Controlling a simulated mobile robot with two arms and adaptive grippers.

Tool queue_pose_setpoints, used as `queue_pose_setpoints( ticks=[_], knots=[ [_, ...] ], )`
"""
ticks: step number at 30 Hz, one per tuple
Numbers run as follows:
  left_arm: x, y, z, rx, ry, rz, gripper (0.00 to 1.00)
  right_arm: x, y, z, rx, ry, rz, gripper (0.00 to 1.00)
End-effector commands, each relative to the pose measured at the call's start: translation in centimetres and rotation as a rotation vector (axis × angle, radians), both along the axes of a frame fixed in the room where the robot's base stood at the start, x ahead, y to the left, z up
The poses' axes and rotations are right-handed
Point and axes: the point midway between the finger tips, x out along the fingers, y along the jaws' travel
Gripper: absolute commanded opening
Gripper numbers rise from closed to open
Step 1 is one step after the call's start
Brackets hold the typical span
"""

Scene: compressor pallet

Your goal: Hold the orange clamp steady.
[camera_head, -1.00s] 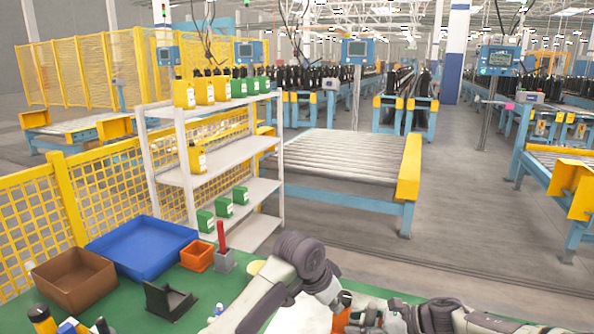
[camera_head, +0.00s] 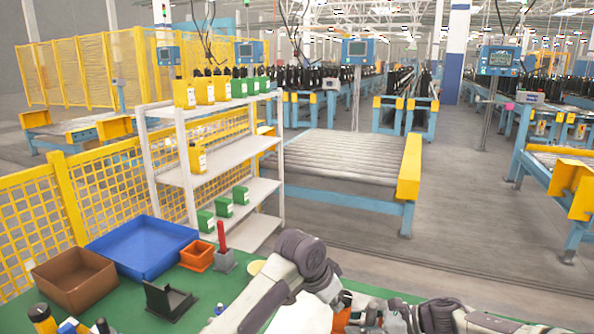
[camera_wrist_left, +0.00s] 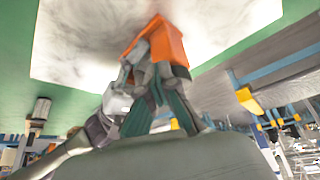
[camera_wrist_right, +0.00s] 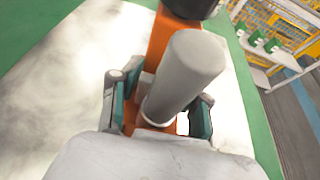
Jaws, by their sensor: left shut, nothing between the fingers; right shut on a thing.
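The orange clamp (camera_head: 343,311) is at the bottom of the head view, partly hidden by my arms. In the right wrist view the clamp (camera_wrist_right: 163,38) rises between the teal-padded fingers of my right gripper (camera_wrist_right: 160,108), which is shut on it. A grey cylinder (camera_wrist_right: 186,72) stands in front of the clamp there and hides part of it. In the left wrist view the clamp (camera_wrist_left: 168,45) is just beyond my left gripper (camera_wrist_left: 158,110). The left gripper is shut and empty. I cannot tell whether it touches the clamp.
A white sheet (camera_wrist_left: 80,45) lies on the green table (camera_head: 125,300). A blue tray (camera_head: 140,243), a brown box (camera_head: 75,280), an orange bin (camera_head: 197,255), a grey block with a red handle (camera_head: 223,245) and a black holder (camera_head: 170,303) stand left of my arms. A white shelf (camera_head: 170,178) stands behind.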

Motion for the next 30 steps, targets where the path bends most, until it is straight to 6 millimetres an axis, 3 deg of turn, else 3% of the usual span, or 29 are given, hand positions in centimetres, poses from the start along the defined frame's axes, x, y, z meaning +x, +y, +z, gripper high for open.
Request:
queue_pose_setpoints(
  ticks=[30],
  knots=[
    [1.8,1.4,0.1,-0.002,-0.004,0.001,0.00,-0.2,0.3,0.0,0.002,-0.001,0.011,0.00]
  ],
)
